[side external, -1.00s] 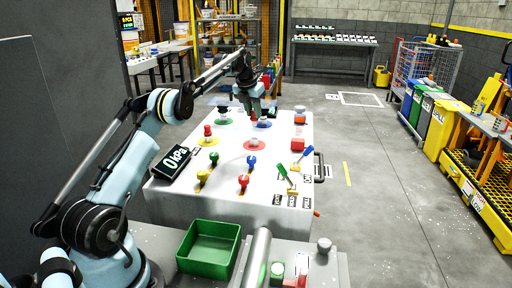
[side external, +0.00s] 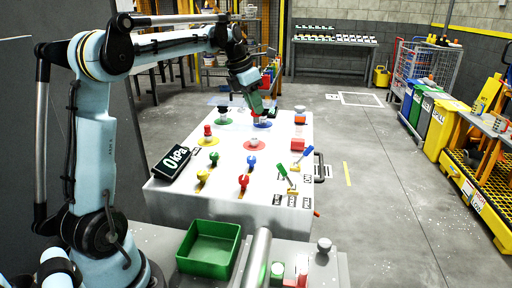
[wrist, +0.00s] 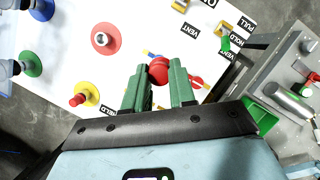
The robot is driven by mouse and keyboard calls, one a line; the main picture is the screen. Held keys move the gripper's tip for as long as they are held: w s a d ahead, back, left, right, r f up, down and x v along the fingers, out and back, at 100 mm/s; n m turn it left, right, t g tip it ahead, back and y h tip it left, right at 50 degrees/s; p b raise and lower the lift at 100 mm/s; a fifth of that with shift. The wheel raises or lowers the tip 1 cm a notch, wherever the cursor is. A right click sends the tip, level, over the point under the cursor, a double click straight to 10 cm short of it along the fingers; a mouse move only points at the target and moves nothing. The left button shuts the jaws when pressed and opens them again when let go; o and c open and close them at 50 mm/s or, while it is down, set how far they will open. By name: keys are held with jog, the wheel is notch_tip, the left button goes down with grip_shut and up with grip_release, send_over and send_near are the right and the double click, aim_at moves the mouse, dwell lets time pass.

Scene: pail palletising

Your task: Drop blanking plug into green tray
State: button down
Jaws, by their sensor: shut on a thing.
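My gripper (wrist: 158,66) has green fingers closed on a round red thing, which I take to be the blanking plug (wrist: 158,72). In the side view my gripper (side external: 258,107) is over the far part of the white bench, near the blue disc; the plug is too small there to make out. The green tray (side external: 208,231) is an open box at the front, by the near edge of the bench, well away from my gripper. It appears empty. Part of it shows at the right of the wrist view (wrist: 262,117).
The white bench (side external: 225,180) carries a red disc (side external: 254,145), a yellow disc (side external: 208,142), red, yellow and blue knobs, and levers with labels. A dark gauge reading 0 kPa (side external: 177,161) stands at its left edge.

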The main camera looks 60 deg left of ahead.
jog(key=s+d+m+h, duration=0.2)
jog(key=s+d+m, duration=0.4)
jog(key=s+d, duration=0.65)
jog(key=s+d+f+m+g+h, duration=0.1)
jog(key=s+d+f+m, duration=0.2)
jog(key=s+d+f, duration=0.3)
jog(key=s+d+f+m+g, duration=0.1)
jog(key=s+d+f+m, duration=0.2)
jog(key=s, duration=0.4)
jog(key=shift+n, duration=0.3)
jog(key=shift+s+f, duration=0.15)
jog(key=shift+f, duration=3.2)
jog(key=c, duration=0.8)
grip_release()
jog(key=shift+c, duration=0.2)
jog(key=shift+r, duration=0.1)
